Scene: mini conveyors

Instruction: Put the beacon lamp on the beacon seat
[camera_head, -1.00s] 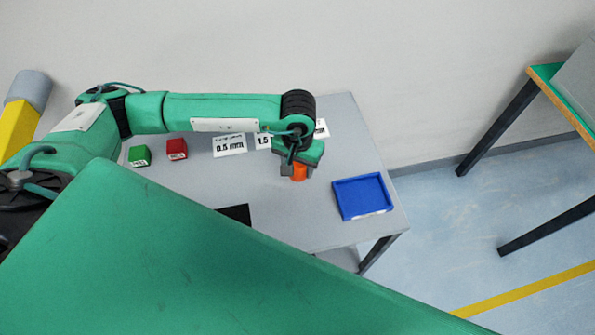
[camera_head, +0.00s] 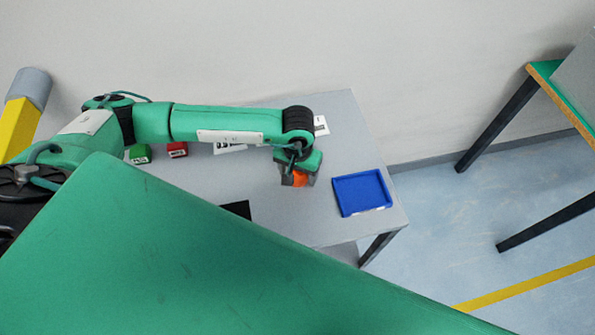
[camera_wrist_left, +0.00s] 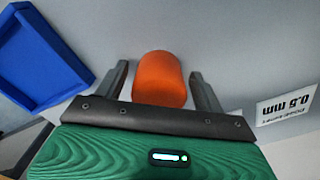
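The orange cylinder (camera_head: 300,179), which looks like the beacon lamp, is at the table's right part, left of the blue tray. In the left wrist view the lamp (camera_wrist_left: 160,78) lies between the two fingers of my left gripper (camera_wrist_left: 160,72). A gap shows on each side of it, so the gripper is open around it. In the head view my left gripper (camera_head: 298,180) covers part of the lamp. I cannot make out a beacon seat for certain; a black flat piece (camera_head: 237,209) shows partly behind a green panel. My right gripper is not in view.
The blue tray (camera_head: 337,205) is empty at the grey table's (camera_head: 345,120) right edge. A green block (camera_head: 140,153), a red block (camera_head: 177,149) and labelled cards (camera_wrist_left: 287,106) lie toward the back. A large green surface hides the table's front.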

